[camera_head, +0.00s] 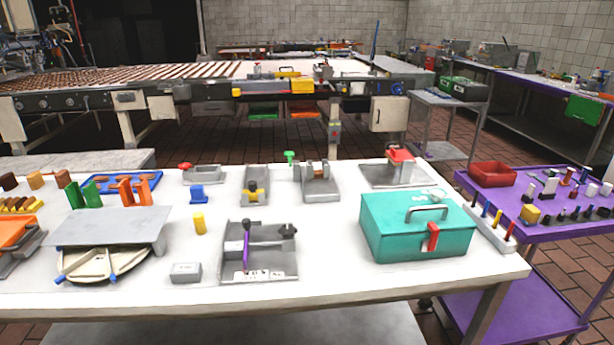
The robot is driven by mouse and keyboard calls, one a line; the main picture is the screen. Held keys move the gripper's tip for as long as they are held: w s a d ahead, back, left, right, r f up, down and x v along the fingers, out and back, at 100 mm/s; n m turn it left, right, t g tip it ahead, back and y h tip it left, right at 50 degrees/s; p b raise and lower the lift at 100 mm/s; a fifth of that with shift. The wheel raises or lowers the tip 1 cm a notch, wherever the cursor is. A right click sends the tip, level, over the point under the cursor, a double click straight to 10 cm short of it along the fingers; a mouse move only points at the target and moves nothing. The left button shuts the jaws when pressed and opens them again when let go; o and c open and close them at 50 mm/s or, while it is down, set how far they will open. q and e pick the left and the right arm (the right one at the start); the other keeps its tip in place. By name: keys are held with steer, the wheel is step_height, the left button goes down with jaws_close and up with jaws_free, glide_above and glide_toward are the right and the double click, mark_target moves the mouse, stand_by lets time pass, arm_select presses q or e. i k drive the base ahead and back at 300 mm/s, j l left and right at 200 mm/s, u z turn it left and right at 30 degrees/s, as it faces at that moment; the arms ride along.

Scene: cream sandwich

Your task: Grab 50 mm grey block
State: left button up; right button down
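A small grey block (186,273) lies on the white table (340,285) near its front edge, left of the middle. It looks like a low box with a paler top; no size marking can be read on it. It stands apart, just left of a grey fixture (258,262) with a purple handle. Neither of my grippers is in view.
A round white device under a grey plate (108,226) stands to the left. A yellow block (199,223) and a blue piece (198,194) stand behind the grey block. A teal toolbox (415,226) is at right. A purple cart (540,205) stands beyond the table's right end.

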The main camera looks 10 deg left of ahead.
mark_target(233, 251)
steer(key=i+l+u, duration=0.25)
steer(key=i+u, duration=0.15)
steer(key=i+l+u, duration=0.6)
steer(key=l+u, duration=0.2)
